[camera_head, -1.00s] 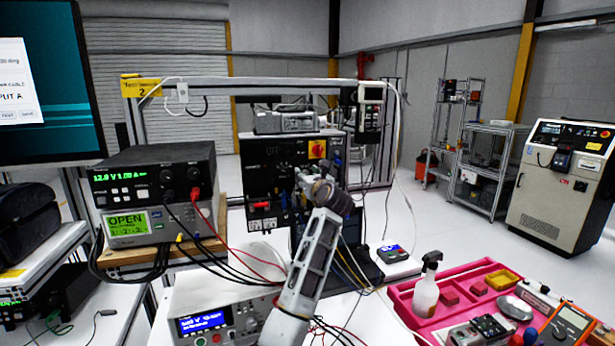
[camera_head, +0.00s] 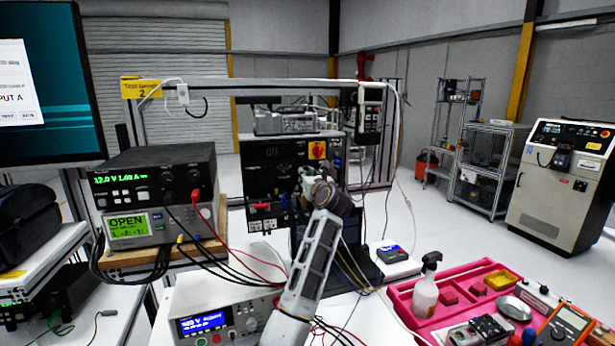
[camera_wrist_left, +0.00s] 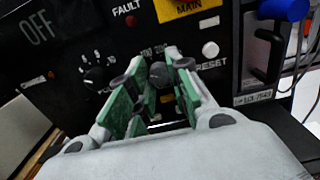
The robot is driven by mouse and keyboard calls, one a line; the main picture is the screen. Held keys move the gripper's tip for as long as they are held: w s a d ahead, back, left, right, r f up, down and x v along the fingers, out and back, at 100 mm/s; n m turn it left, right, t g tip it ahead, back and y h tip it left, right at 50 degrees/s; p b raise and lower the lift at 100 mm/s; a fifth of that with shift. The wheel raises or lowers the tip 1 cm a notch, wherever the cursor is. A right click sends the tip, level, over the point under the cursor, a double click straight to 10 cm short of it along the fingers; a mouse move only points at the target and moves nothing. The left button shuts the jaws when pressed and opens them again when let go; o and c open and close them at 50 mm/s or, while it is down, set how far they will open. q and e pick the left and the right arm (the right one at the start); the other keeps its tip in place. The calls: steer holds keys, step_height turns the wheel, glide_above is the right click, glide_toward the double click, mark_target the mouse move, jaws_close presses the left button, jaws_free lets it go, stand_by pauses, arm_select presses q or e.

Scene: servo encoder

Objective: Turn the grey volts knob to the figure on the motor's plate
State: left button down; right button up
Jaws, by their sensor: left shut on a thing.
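In the left wrist view a grey knob (camera_wrist_left: 157,71) sits on the black panel between the green-padded fingers of my left gripper (camera_wrist_left: 162,76), which is shut on it. The fingers cover its sides and most of the scale around it; I cannot read its setting. In the head view my left gripper (camera_head: 309,176) reaches the front of the black panel (camera_head: 262,160), and the knob is hidden behind it. I cannot make out the motor's plate. My right gripper is not in view.
A black knob (camera_wrist_left: 95,76) with a scale is left of the gripper, and a white button (camera_wrist_left: 210,49) is right of it. Black and red leads (camera_head: 235,250) hang left of my arm. A pink tray (camera_head: 400,297) with a spray bottle (camera_head: 426,290) is at right.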

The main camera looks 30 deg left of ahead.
arm_select(q)
steer(key=shift+r+m+p, duration=0.1)
steer(key=shift+m+p, duration=1.1)
steer(key=shift+p, duration=0.1)
steer(key=m+p, duration=0.2)
steer(key=shift+p, duration=0.35)
steer(key=shift+m+p, duration=0.75)
steer(key=shift+m, duration=0.05)
steer(key=shift+m+p, duration=0.35)
steer(key=shift+m, duration=0.05)
steer(key=c, duration=1.3)
jaws_free()
